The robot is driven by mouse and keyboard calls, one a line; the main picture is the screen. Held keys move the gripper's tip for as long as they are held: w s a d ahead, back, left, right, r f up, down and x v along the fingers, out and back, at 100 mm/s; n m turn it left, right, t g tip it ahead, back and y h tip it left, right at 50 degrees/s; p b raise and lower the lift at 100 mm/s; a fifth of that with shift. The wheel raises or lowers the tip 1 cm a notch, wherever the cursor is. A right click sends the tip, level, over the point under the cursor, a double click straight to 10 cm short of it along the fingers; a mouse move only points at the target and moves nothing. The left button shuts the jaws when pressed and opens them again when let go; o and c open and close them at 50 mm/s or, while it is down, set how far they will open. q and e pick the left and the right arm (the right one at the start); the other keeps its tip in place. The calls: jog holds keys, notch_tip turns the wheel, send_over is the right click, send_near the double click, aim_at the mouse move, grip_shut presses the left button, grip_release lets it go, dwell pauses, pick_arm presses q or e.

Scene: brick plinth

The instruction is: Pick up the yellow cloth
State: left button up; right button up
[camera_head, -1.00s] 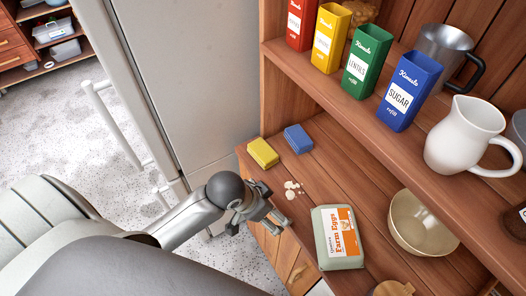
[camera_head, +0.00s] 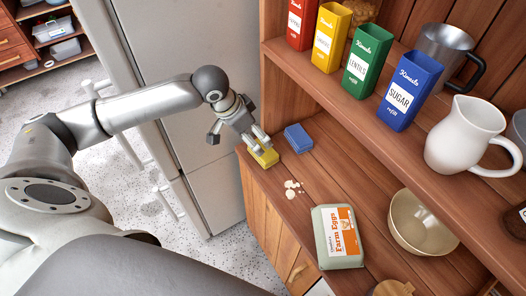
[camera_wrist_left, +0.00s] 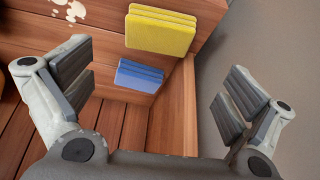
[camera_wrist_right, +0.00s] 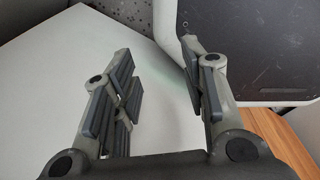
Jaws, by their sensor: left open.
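The yellow cloth (camera_head: 264,158), a folded stack, lies on the wooden counter near its left end. It also shows at the top of the left wrist view (camera_wrist_left: 160,33). My left gripper (camera_head: 238,138) is open and above the cloth; in the head view its fingers partly cover the cloth's upper edge. In the left wrist view the fingers are wide apart with nothing between them gripped. My right gripper (camera_wrist_right: 162,85) shows only in its wrist view, open and empty.
A blue cloth (camera_head: 298,138) lies right beside the yellow one. A shelf with tins, including a blue sugar tin (camera_head: 408,92), overhangs the back. A fridge (camera_head: 190,100) stands left.

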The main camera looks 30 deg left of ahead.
aim_at(263, 148)
pick_arm(q)
jog(key=x, duration=0.5)
jog(key=shift+w+f, duration=0.1)
jog(key=shift+x, duration=2.75)
jog(key=c, duration=0.9)
jog(key=shift+o, duration=0.2)
